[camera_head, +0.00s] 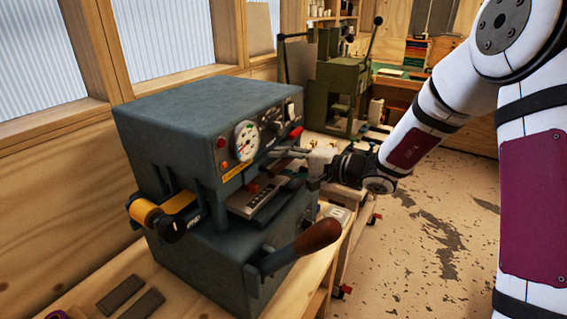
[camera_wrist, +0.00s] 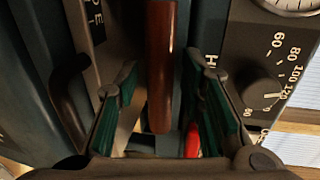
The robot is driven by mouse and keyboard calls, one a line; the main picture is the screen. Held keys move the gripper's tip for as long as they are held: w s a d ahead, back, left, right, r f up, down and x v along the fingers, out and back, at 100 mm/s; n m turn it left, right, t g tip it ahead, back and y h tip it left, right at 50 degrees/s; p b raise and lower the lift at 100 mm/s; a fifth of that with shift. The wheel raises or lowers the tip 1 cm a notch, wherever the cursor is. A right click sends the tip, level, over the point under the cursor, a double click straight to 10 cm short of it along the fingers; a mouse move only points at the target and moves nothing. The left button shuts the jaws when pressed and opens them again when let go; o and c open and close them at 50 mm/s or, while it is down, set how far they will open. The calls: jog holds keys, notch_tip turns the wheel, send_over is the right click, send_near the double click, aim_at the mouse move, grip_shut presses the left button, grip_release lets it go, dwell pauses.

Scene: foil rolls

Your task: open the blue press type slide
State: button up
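The blue-grey press (camera_head: 185,110) stands on a wooden bench. Its type slide (camera_head: 262,203) shows as a metal tray in the opening below the gauge panel, with a small red-brown piece on it. My gripper (camera_head: 290,154) is at the press's right front, close to the opening. In the wrist view my gripper (camera_wrist: 160,82) is open, its green-padded fingers apart. A red-brown bar (camera_wrist: 161,50) shows between them, with no clear contact. A dark curved handle (camera_wrist: 68,105) is left of the fingers, near a plate with partly hidden lettering.
A lever with a brown grip (camera_head: 315,238) sticks out at the press's lower front. A yellow foil roll (camera_head: 150,214) is on its left side. A dial knob (camera_wrist: 264,90) is right of the fingers. A green machine (camera_head: 340,80) stands behind.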

grip_shut()
jog(key=f+p+v, duration=0.1)
jog(key=f+v, duration=0.2)
jog(key=v, duration=1.3)
jog(key=shift+s+d+p, duration=0.25)
jog(key=shift+d+p, duration=0.1)
jog(key=shift+d, duration=0.1)
jog(key=shift+f, duration=0.15)
jog(key=shift+o, duration=1.4)
grip_release()
jog(key=v, duration=1.2)
jog(key=shift+d, duration=0.1)
